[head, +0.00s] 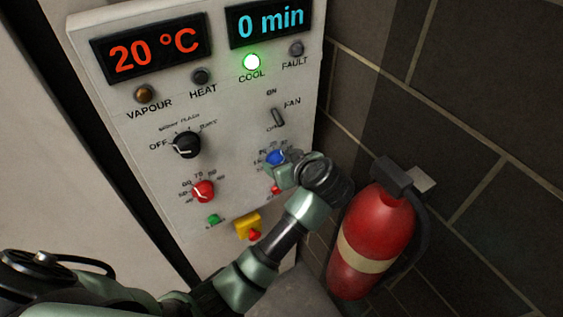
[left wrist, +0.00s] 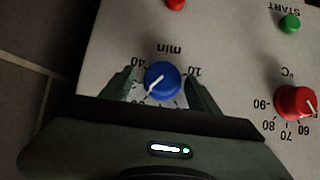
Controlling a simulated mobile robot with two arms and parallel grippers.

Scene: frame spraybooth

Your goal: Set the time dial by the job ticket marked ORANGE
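The blue time dial (head: 275,157) is on the light control panel (head: 235,120), below the fan switch. The left wrist view shows the blue dial (left wrist: 162,80) upside down, its white pointer towards the picture's lower left, with 40 and 10 legible beside it. The time display (head: 271,20) reads 0 min. My left gripper (head: 279,164) is at the dial; in the left wrist view its fingers (left wrist: 162,88) stand open on either side, with small gaps apparent. Whether they touch the dial is unclear. My right gripper and the job ticket are not in view.
A red temperature dial (head: 203,191) and black mode dial (head: 187,145) are left of the blue dial. A green start button (head: 214,219) and red button on yellow (head: 248,225) sit lower. A fire extinguisher (head: 372,240) stands close right of my left arm.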

